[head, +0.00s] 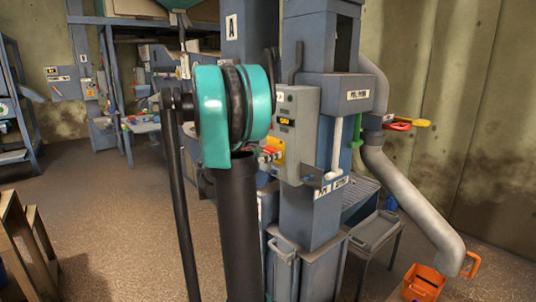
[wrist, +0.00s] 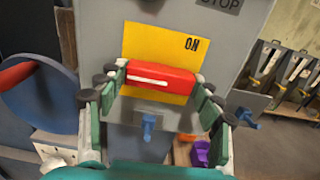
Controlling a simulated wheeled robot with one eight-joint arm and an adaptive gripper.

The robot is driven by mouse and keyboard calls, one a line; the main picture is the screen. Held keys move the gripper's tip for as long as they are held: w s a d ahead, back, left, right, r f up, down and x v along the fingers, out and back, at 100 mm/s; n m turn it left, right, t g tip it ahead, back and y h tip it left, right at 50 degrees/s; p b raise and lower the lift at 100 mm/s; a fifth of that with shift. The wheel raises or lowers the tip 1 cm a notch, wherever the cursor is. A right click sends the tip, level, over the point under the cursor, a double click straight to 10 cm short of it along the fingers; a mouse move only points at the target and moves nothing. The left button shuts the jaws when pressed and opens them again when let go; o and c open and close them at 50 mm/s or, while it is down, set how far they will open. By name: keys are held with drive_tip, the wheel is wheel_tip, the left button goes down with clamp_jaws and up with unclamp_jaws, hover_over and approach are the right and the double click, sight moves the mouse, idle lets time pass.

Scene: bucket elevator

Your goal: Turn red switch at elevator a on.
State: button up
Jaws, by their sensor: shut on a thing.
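The red switch (wrist: 172,84) is a horizontal red bar with a white stripe, on a yellow plate (wrist: 150,40) marked ON at its upper right. My gripper (wrist: 158,76) has one teal finger at each end of the bar, shut on it. In the head view, elevator A (head: 231,27) carries the A label, and a grey control box (head: 299,135) stands on it with a lit yellow display. My own arm stands in front there.
A small blue lever (wrist: 148,124) sits below the red switch. A grey chute pipe (head: 405,190) runs down to an orange bin (head: 424,283) on the right. A wooden stand (head: 22,235) is at the left. The brown floor between is open.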

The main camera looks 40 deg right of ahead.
drive_tip(key=m, duration=0.4)
drive_tip(key=shift+m, duration=0.3)
drive_tip(key=m, duration=0.4)
drive_tip(key=shift+m, duration=0.3)
drive_tip(key=m, duration=0.4)
drive_tip(key=shift+m, duration=2.3)
drive_tip(key=o, duration=1.2)
drive_tip(key=shift+c, duration=0.2)
